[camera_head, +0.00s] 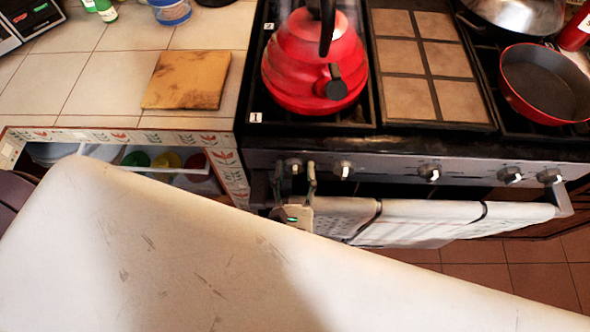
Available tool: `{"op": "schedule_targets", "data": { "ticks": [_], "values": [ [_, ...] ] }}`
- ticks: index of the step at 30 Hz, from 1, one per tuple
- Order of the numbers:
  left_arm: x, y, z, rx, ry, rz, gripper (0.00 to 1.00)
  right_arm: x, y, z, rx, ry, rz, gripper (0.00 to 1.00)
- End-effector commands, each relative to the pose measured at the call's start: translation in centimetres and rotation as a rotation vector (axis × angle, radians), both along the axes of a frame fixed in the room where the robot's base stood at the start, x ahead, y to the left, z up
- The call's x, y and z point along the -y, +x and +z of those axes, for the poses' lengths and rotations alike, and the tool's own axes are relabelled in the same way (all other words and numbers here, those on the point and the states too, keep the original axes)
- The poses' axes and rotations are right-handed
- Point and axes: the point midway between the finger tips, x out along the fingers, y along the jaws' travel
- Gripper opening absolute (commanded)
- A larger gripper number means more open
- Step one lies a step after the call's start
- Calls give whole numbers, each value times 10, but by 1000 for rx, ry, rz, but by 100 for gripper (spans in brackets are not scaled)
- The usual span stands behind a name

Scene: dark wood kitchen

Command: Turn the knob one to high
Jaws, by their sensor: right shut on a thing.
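The stove front (390,165) carries a row of several knobs. The leftmost knob (293,166), below the burner label "1" (255,117), sits between the two fingers of my right gripper (297,172). The gripper comes up from below and is shut on this knob, with one finger on each side of it. The gripper body partly shows below the panel, in front of the oven handle. The knob's pointer is too small to read. My left gripper is out of view.
A red kettle (313,62) stands on the left burners and a red pan (545,85) on the right. A towel (420,218) hangs on the oven handle. A wooden board (187,80) lies on the tiled counter. My large pale arm link fills the foreground.

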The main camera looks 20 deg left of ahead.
Motion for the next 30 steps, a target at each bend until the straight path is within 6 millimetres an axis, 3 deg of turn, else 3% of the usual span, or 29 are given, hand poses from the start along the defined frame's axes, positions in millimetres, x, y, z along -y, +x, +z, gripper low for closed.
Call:
{"op": "schedule_targets", "data": {
  "ticks": [30],
  "values": [
    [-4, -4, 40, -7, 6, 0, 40, -6, -1, 0, 190, -655, -2, 14]
  ]
}}
